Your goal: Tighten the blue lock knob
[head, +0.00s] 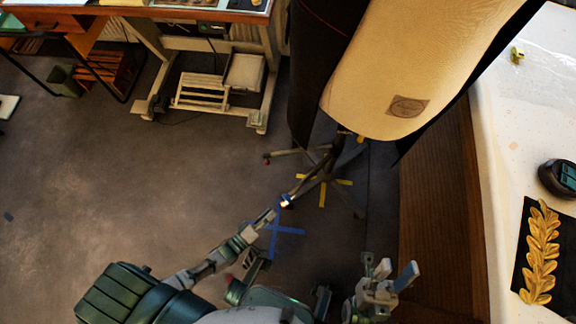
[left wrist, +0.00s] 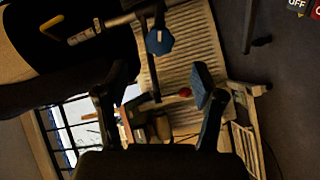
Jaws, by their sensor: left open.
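The blue lock knob (left wrist: 159,41) is a faceted blue head beside a dark pole in the left wrist view. My left gripper (left wrist: 158,85) is open there. Its two fingers stand apart in the lower middle, and the knob lies above the gap, outside the fingers. In the head view my left gripper (head: 264,239) reaches toward the lower part of the garment stand (head: 335,165). The knob is too small there to tell clearly. My right gripper (head: 395,271) is open and empty at lower centre, apart from the stand.
A cream garment form (head: 400,70) with dark cloth hangs over the stand. A white table top (head: 508,205) with a wooden side lies at right, bearing a gold leaf piece (head: 540,255) and a dark round item (head: 558,178).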

